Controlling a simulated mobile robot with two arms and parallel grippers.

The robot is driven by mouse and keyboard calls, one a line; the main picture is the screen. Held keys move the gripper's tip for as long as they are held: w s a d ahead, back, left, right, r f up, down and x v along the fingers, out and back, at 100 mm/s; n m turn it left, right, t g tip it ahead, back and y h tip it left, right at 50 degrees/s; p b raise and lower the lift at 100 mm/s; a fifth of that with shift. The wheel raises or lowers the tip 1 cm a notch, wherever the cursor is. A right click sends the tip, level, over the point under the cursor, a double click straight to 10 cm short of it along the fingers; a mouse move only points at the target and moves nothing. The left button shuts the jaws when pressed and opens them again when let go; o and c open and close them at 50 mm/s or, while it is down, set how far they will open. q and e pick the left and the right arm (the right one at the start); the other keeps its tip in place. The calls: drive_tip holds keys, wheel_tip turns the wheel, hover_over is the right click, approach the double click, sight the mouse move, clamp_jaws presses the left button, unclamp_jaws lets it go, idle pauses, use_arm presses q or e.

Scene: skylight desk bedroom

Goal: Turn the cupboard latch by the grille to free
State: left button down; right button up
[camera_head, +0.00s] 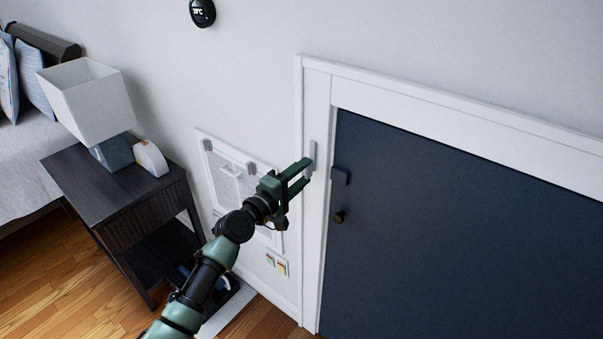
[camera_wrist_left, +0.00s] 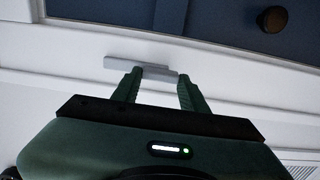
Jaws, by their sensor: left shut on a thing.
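The cupboard latch is a pale grey bar (camera_head: 313,153) on the white door frame, left of the dark blue cupboard door (camera_head: 450,230). It stands upright, along the frame. My left gripper (camera_head: 306,170) reaches it from the left and is shut on its lower part. In the left wrist view the latch bar (camera_wrist_left: 122,64) runs across between the fingertips (camera_wrist_left: 158,74), with one end sticking out past the left finger. The wall grille (camera_head: 222,178) is left of the frame, partly behind my left arm. My right gripper is not in view.
A dark nightstand (camera_head: 110,190) with a lamp (camera_head: 88,98) stands left, near the bed. Colored switches (camera_head: 276,264) are low on the wall.

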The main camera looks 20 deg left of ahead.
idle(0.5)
use_arm(q)
drive_tip(key=c, duration=0.8)
unclamp_jaws()
drive_tip(key=shift+o, duration=0.2)
drive_tip(key=shift+a, duration=0.1)
drive_tip(key=b+v, duration=0.1)
drive_tip(key=v, duration=0.6)
drive_tip(key=shift+s, duration=0.4)
drive_tip(key=shift+a, duration=0.1)
